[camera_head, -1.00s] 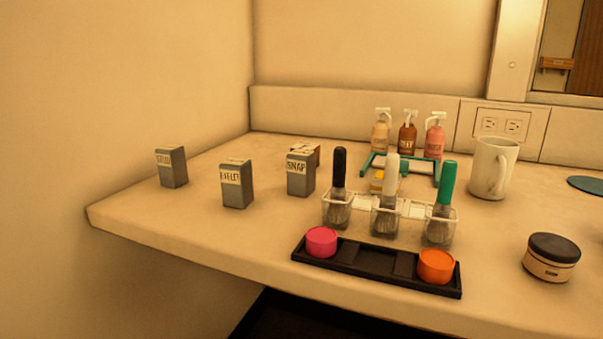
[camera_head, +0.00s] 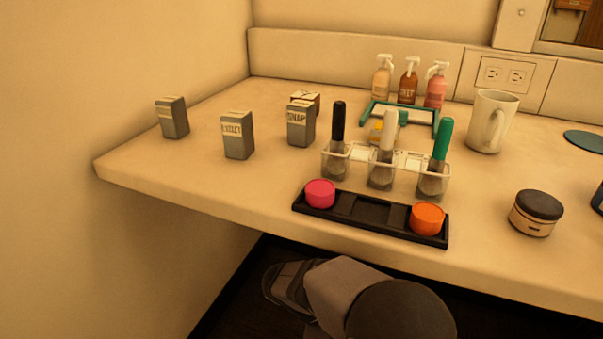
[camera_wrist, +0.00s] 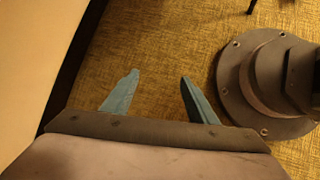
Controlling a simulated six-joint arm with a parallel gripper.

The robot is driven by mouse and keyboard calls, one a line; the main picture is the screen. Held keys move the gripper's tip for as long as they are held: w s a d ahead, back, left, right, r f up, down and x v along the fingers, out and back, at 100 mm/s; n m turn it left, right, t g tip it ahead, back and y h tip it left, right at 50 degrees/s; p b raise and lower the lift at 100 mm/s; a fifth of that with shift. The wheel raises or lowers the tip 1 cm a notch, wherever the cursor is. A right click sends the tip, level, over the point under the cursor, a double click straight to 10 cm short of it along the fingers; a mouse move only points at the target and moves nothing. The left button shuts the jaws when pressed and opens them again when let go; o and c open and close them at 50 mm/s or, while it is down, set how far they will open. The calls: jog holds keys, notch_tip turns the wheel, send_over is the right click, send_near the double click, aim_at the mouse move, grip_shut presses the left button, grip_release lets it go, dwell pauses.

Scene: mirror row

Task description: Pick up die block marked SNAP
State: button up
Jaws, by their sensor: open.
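The die block marked SNAP (camera_head: 301,125) is a small grey upright block with a pale label near its top. It stands on the counter (camera_head: 215,185), left of the brush holder, with a small box close behind it. In the wrist view my gripper (camera_wrist: 158,85) shows two blue fingers, apart and with nothing between them, above a woven yellow-brown floor. The SNAP block is not in the wrist view. In the head view my arm shows below the counter's front edge, well away from the block, and the fingers cannot be made out there.
Two similar grey blocks, one marked EYELET (camera_head: 238,136) and another (camera_head: 172,118), stand to the left. A clear holder (camera_head: 408,160) with three brushes and a black tray (camera_head: 370,232) with pink and orange pots stand to the right. A mug (camera_head: 490,122) and a jar (camera_head: 536,215) are farther right.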

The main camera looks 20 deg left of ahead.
jog(key=s+a+r+m+t+y+p, duration=0.1)
jog(key=s+a+r+m+p, duration=0.1)
jog(key=s+a+r+p, duration=0.75)
jog(key=s+a+r+m+t+y+p, duration=0.1)
jog(key=s+a+r+m+y+p, duration=0.2)
jog(key=a+r+p, duration=0.75)
jog(key=s+a+r+m+t+p, duration=0.2)
jog(key=s+a+r+p, duration=0.4)
jog(key=p, duration=0.8)
jog(key=w+d+r+n+t+p, duration=0.1)
jog(key=w+d+r+n+t, duration=0.15)
jog(key=r+n, duration=0.4)
jog(key=w+d+r+n+t, duration=0.1)
jog(key=d+r+n+t, duration=0.2)
jog(key=r, duration=0.6)
jog(key=w+d+n+t+b, duration=0.1)
jog(key=w+n+b, duration=0.1)
jog(key=w+n, duration=0.1)
jog(key=w+d+r+n+t+b, duration=0.1)
jog(key=w+n+t+b, duration=0.1)
jog(key=n, duration=0.3)
jog(key=w+d+r+n+t+y+b, duration=0.1)
jog(key=w+n+t+b, duration=0.1)
jog(key=w+n+b, duration=0.2)
jog(key=shift+w+r, duration=0.2)
jog(key=shift+w, duration=0.3)
jog(key=shift+w+f+n+y+b, duration=0.1)
jog(key=shift+w+n+y+b, duration=0.2)
jog(key=shift+w+n+b, duration=0.4)
jog(key=shift+s, duration=0.1)
